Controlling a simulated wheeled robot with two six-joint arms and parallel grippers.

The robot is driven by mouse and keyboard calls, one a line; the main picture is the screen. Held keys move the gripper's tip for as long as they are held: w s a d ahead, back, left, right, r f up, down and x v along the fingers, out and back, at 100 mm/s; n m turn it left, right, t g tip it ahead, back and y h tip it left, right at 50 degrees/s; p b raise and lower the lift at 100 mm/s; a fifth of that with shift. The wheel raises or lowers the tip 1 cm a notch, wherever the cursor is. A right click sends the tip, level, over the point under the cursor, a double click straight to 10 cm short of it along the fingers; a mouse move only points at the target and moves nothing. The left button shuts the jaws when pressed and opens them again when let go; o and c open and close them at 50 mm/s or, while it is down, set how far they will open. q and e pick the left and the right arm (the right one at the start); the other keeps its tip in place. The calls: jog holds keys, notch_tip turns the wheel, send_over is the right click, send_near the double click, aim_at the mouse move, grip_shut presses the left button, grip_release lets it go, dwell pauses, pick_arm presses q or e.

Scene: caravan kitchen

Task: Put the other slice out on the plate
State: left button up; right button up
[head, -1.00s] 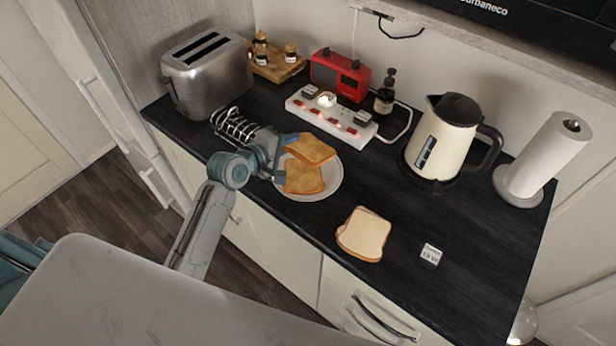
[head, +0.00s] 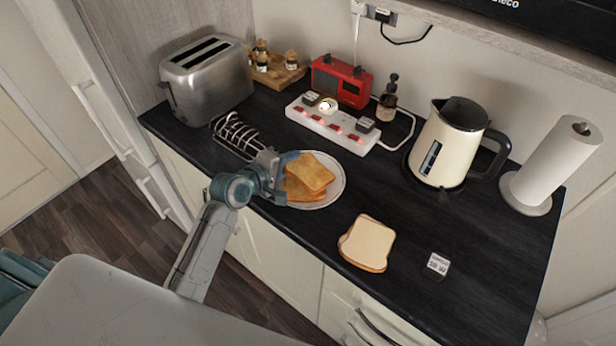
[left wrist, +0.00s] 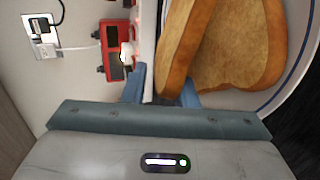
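The white plate (head: 333,195) is on the dark counter. Two browned toast slices lie on it, the upper slice (head: 312,170) overlapping the lower slice (head: 300,194). My left gripper (head: 278,176) is at the plate's left edge, right by the slices. In the left wrist view its blue fingers (left wrist: 163,92) stand apart, with a toast corner (left wrist: 175,75) between them. A pale gap shows between the left finger and the toast. The right finger is partly hidden behind the slice. My right gripper is not in view.
An empty-looking wire toast rack (head: 235,132) and a steel toaster (head: 207,78) stand left of the plate. A power strip (head: 333,124) and red radio (head: 342,80) are behind it. An untoasted bread slice (head: 367,243) lies to the right, before the kettle (head: 445,145).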

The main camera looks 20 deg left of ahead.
pick_arm(q)
jog(key=p+v, duration=0.5)
jog(key=v, duration=0.2)
jog(key=shift+s+r, duration=0.1)
jog(key=shift+r, duration=0.05)
jog(key=shift+s+a, duration=0.2)
jog(key=shift+s, duration=0.15)
jog(key=shift+r+p, duration=0.35)
jog(key=shift+p, duration=0.2)
notch_tip(320, 180, up, 6)
jog(key=s+a+p, duration=0.1)
jog(key=s+p, duration=0.1)
jog(key=p, duration=0.1)
jog(key=shift+s+r, duration=0.2)
jog(key=shift+s, duration=0.05)
